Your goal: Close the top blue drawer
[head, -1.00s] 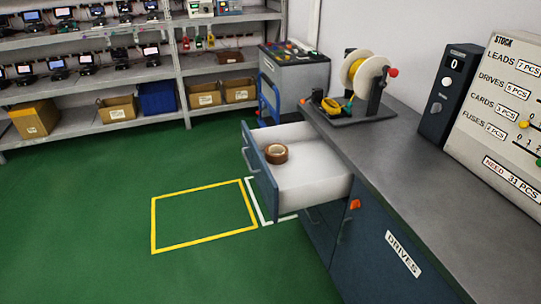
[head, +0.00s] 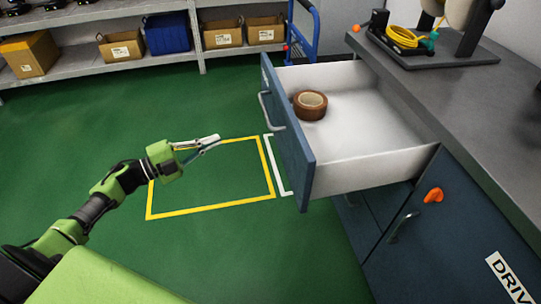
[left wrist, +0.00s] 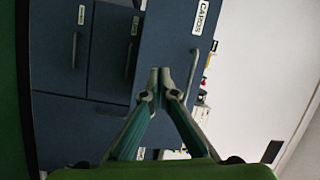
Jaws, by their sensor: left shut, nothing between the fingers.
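The top blue drawer (head: 288,135) is pulled well out of the dark blue cabinet, its front facing left with a metal handle (head: 270,112). A roll of brown tape (head: 310,105) lies inside on the white drawer floor. My left gripper (head: 214,139) is shut and empty, left of the drawer front and apart from it, above the green floor. In the left wrist view the gripper (left wrist: 160,72) has its fingertips together, with a blue front labelled CARDS (left wrist: 201,17) and its handle beyond. My right gripper is not in view.
A grey worktop (head: 440,80) runs above the cabinet and carries a cable spool stand. An orange knob (head: 433,195) sticks out on the cabinet. A blue trolley (head: 303,30) stands behind the drawer. Shelves with boxes (head: 222,36) are at the back.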

